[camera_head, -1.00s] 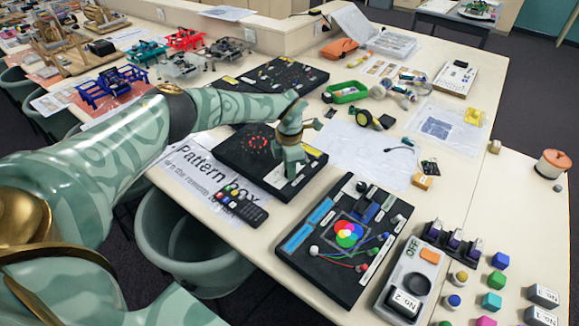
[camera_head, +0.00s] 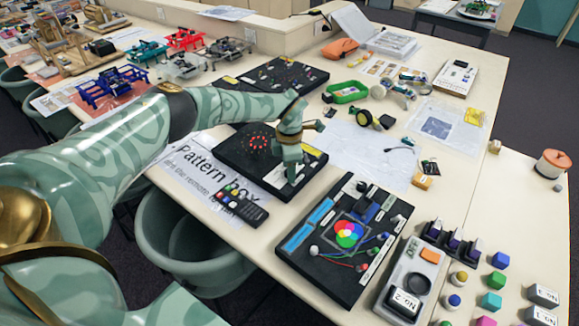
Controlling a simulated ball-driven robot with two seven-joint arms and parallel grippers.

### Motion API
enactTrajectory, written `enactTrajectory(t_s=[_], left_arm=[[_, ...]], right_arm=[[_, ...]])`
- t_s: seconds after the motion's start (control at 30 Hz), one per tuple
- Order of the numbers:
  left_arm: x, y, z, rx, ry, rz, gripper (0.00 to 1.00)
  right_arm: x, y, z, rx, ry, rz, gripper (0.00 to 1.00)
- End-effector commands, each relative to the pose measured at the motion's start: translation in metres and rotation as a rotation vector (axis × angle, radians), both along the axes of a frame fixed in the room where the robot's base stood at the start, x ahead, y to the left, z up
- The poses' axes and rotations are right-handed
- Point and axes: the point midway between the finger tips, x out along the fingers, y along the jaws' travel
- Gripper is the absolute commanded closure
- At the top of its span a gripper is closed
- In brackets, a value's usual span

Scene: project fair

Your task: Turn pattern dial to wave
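The pattern box (camera_head: 229,155) is a black panel on the table with red lights (camera_head: 258,138) lit in a round cluster. A printed sheet reading "Pattern box" (camera_head: 196,160) lies at its front left. My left gripper (camera_head: 291,180) points down onto the right part of the panel. Its fingers are close together at the panel surface. The pattern dial is not visible; the gripper and hand cover that area, so I cannot tell whether the fingers hold it. My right gripper is not in view.
A remote (camera_head: 240,207) lies on the sheet in front of the box. A black colour-mixing board (camera_head: 314,272) stands to the right, nearer me. Another black panel (camera_head: 283,74) lies behind. A bin (camera_head: 180,238) stands below the table edge.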

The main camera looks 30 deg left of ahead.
Motion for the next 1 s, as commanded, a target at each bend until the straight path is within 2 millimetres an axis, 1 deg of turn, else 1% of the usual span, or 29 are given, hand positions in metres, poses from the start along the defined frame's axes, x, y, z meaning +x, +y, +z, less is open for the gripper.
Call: enactTrajectory(t_s=[0.2, 0.27, 0.33, 0.37, 0.47, 0.6, 0.8, 0.9, 1.0], left_arm=[[0.0, 0.0, 0.001, 0.0, 0.001, 0.001, 0.51], [0.0, 0.0, 0.005, -0.001, 0.001, 0.001, 0.51], [0.0, 0.0, 0.014, 0.0, 0.0, 0.001, 0.51], [0.0, 0.001, 0.02, 0.0, 0.0, 0.002, 0.51], [0.0, 0.0, 0.043, 0.0, -0.003, 0.001, 0.51], [0.0, 0.0, 0.084, -0.001, -0.003, 0.001, 0.51], [0.0, 0.0, 0.132, 0.0, -0.001, 0.0, 0.51], [0.0, 0.0, 0.148, 0.0, -0.001, 0.001, 0.51], [0.0, 0.0, 0.158, -0.001, 0.001, 0.001, 0.51]], right_arm=[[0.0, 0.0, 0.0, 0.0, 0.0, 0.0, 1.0], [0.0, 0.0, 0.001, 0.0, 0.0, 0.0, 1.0], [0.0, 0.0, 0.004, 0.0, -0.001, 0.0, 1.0], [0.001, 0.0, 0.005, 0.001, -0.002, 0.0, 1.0], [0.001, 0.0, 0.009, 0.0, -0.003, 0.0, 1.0], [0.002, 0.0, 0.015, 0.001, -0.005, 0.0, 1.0], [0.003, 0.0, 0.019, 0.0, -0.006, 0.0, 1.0], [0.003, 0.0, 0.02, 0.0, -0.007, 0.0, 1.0], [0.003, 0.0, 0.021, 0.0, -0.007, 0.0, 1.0]])
